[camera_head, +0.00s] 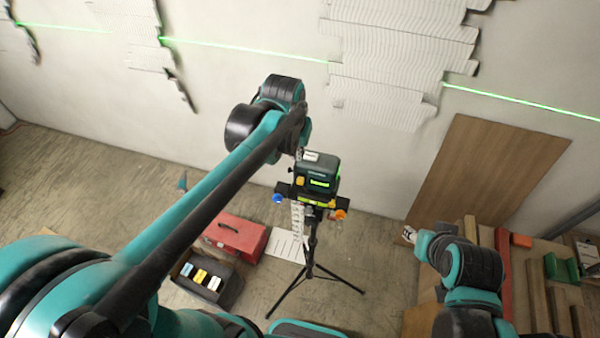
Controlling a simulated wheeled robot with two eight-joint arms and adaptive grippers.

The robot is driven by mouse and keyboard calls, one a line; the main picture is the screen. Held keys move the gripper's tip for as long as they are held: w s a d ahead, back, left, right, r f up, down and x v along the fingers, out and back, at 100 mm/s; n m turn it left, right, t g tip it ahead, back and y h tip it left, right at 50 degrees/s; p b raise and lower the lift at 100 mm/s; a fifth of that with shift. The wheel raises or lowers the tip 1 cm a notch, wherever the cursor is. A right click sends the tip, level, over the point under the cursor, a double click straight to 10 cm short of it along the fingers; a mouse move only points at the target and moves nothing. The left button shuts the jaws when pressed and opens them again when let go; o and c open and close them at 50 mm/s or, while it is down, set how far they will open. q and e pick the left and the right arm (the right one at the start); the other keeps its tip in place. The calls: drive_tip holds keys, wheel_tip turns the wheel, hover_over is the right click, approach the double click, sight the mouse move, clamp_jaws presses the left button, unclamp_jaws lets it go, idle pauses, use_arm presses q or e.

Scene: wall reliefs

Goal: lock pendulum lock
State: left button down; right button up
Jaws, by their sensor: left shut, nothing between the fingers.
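A dark green laser level (318,177) stands upright on a black tripod (311,250) in front of the wall. Its front has a lit green panel and a small yellow-orange part (300,181) at its left side. I cannot tell for sure which part is the pendulum lock. My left gripper (301,152) is mostly hidden behind its own wrist; it is shut and empty, close to the level's upper left edge. I cannot tell whether it touches. My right gripper (409,234) is low at the right, apart from the tripod, its fingers too small to read.
A green laser line (520,101) crosses the wall and its pale reliefs (400,60). A wooden board (485,175) leans at the right. A red toolbox (235,237) and an open dark case (232,290) lie left of the tripod. Timber pieces (537,295) crowd the lower right.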

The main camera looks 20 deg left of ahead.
use_arm(q)
drive_tip(key=shift+f, duration=0.1)
hover_over(300, 183)
wheel_tip(300, 183, down, 12)
drive_tip(key=shift+f, duration=0.7)
drive_tip(key=shift+f, duration=0.1)
wheel_tip(300, 183, down, 4)
drive_tip(key=b, duration=0.4)
drive_tip(key=shift+f, duration=0.15)
drive_tip(key=shift+s+r, duration=0.15)
drive_tip(key=shift+r, duration=0.05)
